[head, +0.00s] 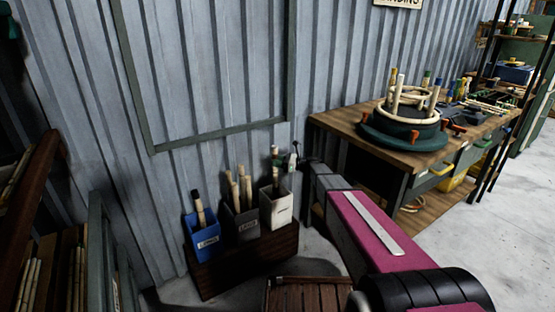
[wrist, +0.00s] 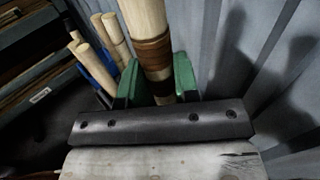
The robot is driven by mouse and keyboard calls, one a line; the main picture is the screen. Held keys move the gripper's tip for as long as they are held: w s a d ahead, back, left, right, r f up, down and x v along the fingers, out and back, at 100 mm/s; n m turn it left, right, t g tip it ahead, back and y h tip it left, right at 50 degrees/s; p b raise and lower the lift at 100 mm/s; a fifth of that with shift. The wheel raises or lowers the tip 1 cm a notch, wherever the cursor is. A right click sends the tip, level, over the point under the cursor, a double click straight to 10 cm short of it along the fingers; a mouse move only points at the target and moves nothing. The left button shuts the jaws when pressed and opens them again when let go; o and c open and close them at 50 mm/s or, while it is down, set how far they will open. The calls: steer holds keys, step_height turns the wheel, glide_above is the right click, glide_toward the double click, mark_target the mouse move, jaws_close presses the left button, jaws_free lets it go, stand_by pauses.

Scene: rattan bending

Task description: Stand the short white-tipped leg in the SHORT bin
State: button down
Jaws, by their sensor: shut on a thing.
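My gripper (head: 292,161) is at the white bin (head: 276,211), just above its right rim. In the wrist view its green fingers (wrist: 158,84) are shut on a pale wooden leg (wrist: 146,18) with a brown band. In the head view this leg (head: 276,178) looks upright over the white bin's mouth. I cannot tell whether its lower end is inside or touching the bin. Its tip colour is not clear. The white bin's label is too small to read surely.
Left of the white bin stand a dark grey bin (head: 242,224) with several pale legs and a blue bin (head: 203,238) with a dark-banded leg. All sit on a dark wooden stand (head: 245,262) by the corrugated wall. A workbench (head: 403,158) with a round rattan frame (head: 407,115) is at right.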

steer(key=shift+f, duration=5.4)
steer(key=c, duration=0.8)
jaws_free()
